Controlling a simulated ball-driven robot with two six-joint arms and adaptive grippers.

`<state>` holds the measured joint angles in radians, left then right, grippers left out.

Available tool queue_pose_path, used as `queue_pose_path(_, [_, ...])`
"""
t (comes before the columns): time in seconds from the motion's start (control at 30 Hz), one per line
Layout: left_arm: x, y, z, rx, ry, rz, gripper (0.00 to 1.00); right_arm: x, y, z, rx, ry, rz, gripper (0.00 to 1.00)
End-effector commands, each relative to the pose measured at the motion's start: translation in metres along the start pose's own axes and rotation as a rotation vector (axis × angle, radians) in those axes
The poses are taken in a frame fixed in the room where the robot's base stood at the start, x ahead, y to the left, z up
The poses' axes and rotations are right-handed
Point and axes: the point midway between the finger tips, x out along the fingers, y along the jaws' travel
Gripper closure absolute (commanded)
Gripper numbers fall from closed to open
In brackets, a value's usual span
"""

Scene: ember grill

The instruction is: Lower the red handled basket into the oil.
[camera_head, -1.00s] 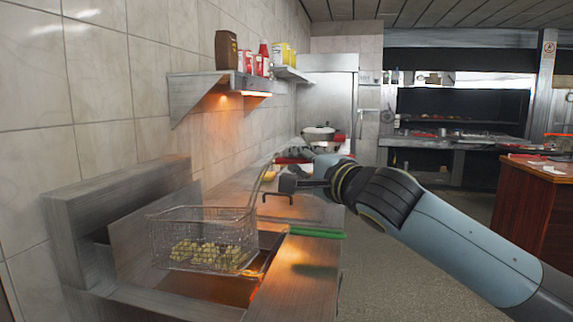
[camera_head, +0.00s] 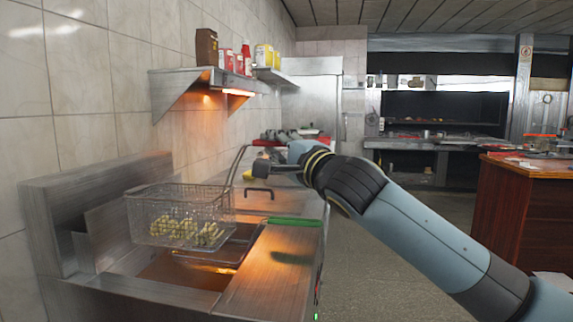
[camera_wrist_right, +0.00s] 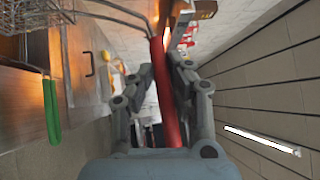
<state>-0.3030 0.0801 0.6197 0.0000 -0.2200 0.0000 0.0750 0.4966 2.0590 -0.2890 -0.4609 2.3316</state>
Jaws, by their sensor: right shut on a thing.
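The wire basket (camera_head: 137,222) holds yellowish food pieces (camera_head: 185,232) and hangs roughly level above the fryer's oil (camera_head: 185,272), clear of its surface. Its wire stem rises to a red handle (camera_wrist_right: 168,95). My right gripper (camera_head: 258,170) is shut on that red handle, which shows between its fingers in the right wrist view. The basket's edge shows at the top left there (camera_wrist_right: 35,18). In the head view the gripper and its wrist hide part of the handle. My left gripper is not in view.
A green handle (camera_head: 295,221) lies across the fryer's right rim, beside the oil. A dark bracket-like handle (camera_head: 258,191) sits on the counter behind it. A tiled wall and a shelf (camera_head: 205,78) with bottles and boxes stand left. Open floor lies right.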

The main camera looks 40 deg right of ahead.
Motion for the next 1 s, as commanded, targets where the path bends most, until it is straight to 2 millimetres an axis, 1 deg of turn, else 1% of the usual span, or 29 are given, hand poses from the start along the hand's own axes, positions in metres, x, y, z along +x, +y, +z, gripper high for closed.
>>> queue_pose_path(0.03, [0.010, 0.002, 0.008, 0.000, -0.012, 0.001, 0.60, 0.004, 0.002, 0.002, 0.002, -0.001, -0.015, 1.00])
queue_pose_path(0.1, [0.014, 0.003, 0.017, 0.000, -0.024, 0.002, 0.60, 0.008, -0.001, 0.004, -0.001, -0.001, -0.027, 1.00])
queue_pose_path(0.17, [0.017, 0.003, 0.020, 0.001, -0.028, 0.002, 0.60, 0.010, -0.002, 0.004, -0.006, -0.002, -0.038, 1.00])
queue_pose_path(0.27, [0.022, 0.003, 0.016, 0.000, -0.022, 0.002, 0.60, 0.009, 0.003, 0.004, -0.008, -0.002, -0.044, 1.00])
queue_pose_path(0.43, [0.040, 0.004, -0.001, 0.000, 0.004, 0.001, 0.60, 0.005, 0.026, 0.004, -0.007, -0.002, -0.041, 1.00])
queue_pose_path(0.53, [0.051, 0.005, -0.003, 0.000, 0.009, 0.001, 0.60, 0.003, 0.041, 0.004, -0.008, -0.002, -0.041, 1.00])
queue_pose_path(0.67, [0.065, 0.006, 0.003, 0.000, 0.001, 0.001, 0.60, 0.000, 0.059, 0.004, -0.007, -0.003, -0.041, 1.00])
queue_pose_path(1.0, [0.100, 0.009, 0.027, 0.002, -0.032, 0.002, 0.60, -0.008, 0.105, 0.003, -0.008, -0.003, -0.041, 1.00])
